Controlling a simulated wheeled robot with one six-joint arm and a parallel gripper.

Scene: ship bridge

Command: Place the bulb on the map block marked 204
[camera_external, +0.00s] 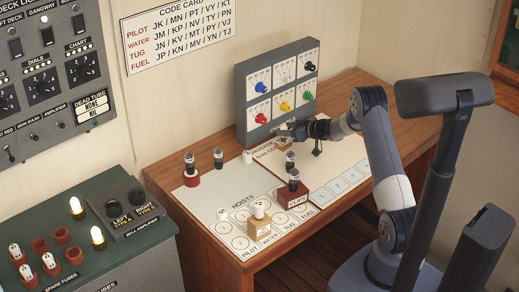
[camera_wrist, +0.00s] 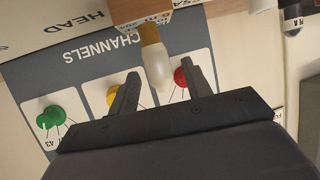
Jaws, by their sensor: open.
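The bulb (camera_wrist: 156,65), frosted with a brass-coloured base, shows in the wrist view, which is upside down. Its base meets a wooden block (camera_wrist: 138,10), so it appears to stand upright on it. The block's printed label is partly cut off; I cannot read its number for certain. My gripper (camera_wrist: 162,80) is open, with one finger on each side of the bulb's glass and visible gaps. In the external view my gripper (camera_external: 286,130) is at the foot of the channels panel, above the wooden block (camera_external: 283,143), and largely hides the bulb.
The grey channels panel (camera_external: 243,100) with coloured knobs stands close behind my gripper. Dark-topped pieces (camera_external: 218,157) stand on the desk. The sheet's left part is clear.

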